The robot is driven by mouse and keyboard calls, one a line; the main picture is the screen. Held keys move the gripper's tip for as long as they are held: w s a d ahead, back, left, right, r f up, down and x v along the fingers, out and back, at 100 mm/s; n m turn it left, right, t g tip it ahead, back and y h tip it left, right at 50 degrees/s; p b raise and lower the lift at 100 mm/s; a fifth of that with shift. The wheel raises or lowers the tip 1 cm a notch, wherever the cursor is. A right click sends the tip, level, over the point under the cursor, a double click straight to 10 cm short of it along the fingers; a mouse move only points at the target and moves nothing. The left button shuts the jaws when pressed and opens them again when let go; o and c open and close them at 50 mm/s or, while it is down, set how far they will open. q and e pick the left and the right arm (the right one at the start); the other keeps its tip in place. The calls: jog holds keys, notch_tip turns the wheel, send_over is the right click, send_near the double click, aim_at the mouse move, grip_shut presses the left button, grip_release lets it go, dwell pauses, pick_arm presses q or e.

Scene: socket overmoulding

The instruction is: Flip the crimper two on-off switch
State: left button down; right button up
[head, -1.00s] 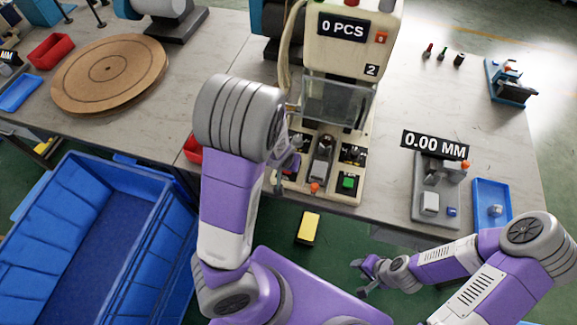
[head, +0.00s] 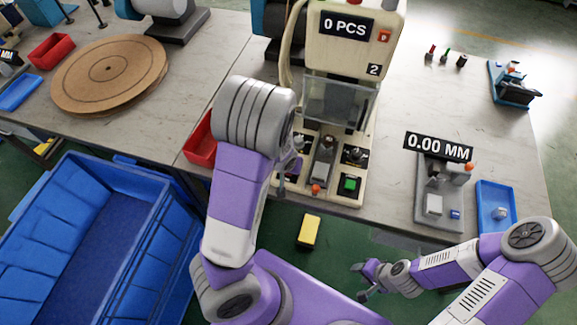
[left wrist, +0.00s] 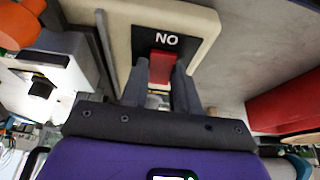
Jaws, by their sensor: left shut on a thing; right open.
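Crimper two (head: 352,50) is a cream machine with a "2" label and a "0 PCS" display. It stands on the table in the head view. In the left wrist view its red on-off switch (left wrist: 162,67) sits on a black plate, with the lettering upside down. My left gripper (left wrist: 160,88) has its fingers on either side of the switch, shut on it. In the head view my left arm hides the switch and most of that gripper. My right gripper (head: 366,280) is open and empty, low in front of the table.
A green button (head: 349,185) and an orange knob (head: 316,189) are on the crimper's base. A red bin (head: 201,143) stands left of it on the table (head: 410,110). A grey gauge (head: 440,187) and blue tray (head: 494,207) are on the right. A large blue crate (head: 167,254) stands on the floor.

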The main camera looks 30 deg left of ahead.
pick_arm(q)
jog(key=shift+w+a+r+g+h+p, duration=0.1)
jog(key=shift+w+g+h+p, duration=0.1)
jog(key=shift+g+p, duration=0.55)
jog(key=shift+w+a+r+g+h+p, duration=0.1)
jog(key=shift+w+g+p, duration=0.1)
jog(key=shift+g+p, duration=0.5)
jog(key=shift+w+f+g+p, duration=0.1)
jog(key=shift+w+g+p, duration=0.1)
jog(key=shift+g+p, duration=0.6)
jog(key=shift+h, duration=0.3)
jog(key=c, duration=0.8)
grip_release()
jog(key=shift+c, duration=0.2)
notch_tip(320, 180, up, 8)
jog(key=shift+w+f+p, duration=0.15)
jog(key=shift+f+p, duration=0.05)
jog(key=shift+p, duration=0.3)
